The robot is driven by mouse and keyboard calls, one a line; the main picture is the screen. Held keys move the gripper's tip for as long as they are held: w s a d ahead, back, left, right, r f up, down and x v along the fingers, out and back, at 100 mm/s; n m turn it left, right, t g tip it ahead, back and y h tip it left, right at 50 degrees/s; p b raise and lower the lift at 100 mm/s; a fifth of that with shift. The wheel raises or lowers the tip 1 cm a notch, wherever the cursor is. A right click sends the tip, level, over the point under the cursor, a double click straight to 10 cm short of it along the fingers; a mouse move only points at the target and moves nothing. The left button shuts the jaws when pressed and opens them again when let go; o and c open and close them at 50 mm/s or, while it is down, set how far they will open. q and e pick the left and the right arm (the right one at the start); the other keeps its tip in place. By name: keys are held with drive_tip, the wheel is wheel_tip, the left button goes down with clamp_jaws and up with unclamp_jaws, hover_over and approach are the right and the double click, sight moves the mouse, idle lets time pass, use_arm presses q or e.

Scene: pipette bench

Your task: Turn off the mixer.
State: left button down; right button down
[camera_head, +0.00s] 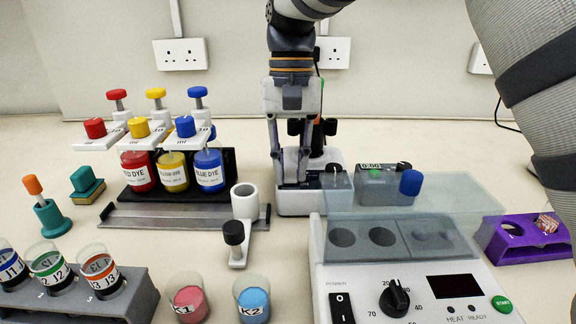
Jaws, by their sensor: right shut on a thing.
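The mixer appears to be the small white-based device (310,199) at the middle back, with a grey block on its right part and dark parts behind; I cannot be sure of the name. My right gripper (291,184) points straight down from the top and stands in front of this device, its fingertips low at its left part. Its fingers are close together and shut on a small part there, which they hide. The switch and its position cannot be made out. My left gripper is out of view.
Dye bottles stand in a rack (161,214) at left. My grey arm covers the upper right.

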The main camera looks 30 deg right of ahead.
sight(290, 171)
drive_tip(key=shift+w+g+y, duration=0.1)
drive_tip(key=shift+g+y, duration=0.2)
drive_tip(key=shift+g, duration=0.1)
drive_tip(key=c, duration=1.5)
unclamp_jaws()
drive_tip(key=shift+d, duration=0.1)
drive_tip(key=v, duration=0.7)
drive_tip(key=shift+w+r, duration=0.1)
drive_tip(key=shift+r, duration=0.1)
